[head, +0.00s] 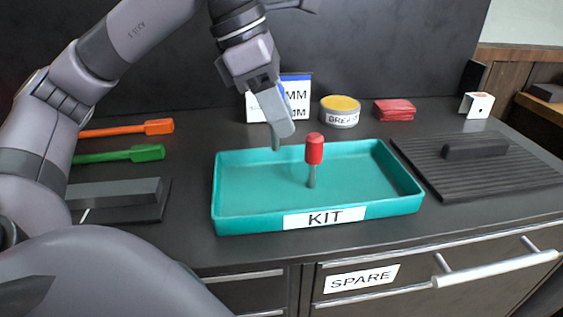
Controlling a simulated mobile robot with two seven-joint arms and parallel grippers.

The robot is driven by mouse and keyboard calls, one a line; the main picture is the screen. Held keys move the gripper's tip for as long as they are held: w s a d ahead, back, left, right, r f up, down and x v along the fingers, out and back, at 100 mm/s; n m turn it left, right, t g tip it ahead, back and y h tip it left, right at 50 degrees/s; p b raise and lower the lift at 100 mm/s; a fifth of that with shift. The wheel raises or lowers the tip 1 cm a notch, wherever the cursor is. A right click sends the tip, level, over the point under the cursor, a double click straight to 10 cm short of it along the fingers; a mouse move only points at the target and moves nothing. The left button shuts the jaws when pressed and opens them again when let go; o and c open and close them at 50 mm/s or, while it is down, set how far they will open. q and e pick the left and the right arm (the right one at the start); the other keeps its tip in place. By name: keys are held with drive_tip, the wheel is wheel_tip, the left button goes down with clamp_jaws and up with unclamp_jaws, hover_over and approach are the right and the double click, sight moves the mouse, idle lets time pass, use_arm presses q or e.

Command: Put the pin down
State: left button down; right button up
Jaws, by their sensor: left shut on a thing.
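My left gripper (284,122) points down over the back part of the teal KIT tray (240,224). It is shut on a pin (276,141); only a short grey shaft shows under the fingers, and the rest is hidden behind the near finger. The shaft's lower end is near the tray's back wall; I cannot tell whether it touches. Another pin (314,150), with a red head and grey shaft, stands upright inside the tray, right of and apart from my gripper. My right gripper is not in view.
Orange (130,128) and green (125,155) handled tools lie at left. Behind the tray stand a sign (297,88), a grease tin (340,111) and red cloths (395,109). A ribbed black mat (510,179) lies right. The tray floor is clear around the red-headed pin.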

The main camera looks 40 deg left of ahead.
sight(276, 149)
use_arm(q)
wheel_tip(276, 149, down, 8)
drive_tip(key=shift+r+b, duration=0.1)
drive_tip(key=shift+b, duration=0.2)
drive_tip(key=shift+f+b, duration=0.3)
drive_tip(key=c, duration=0.8)
unclamp_jaws()
drive_tip(key=shift+r, duration=0.1)
drive_tip(key=shift+r, duration=0.1)
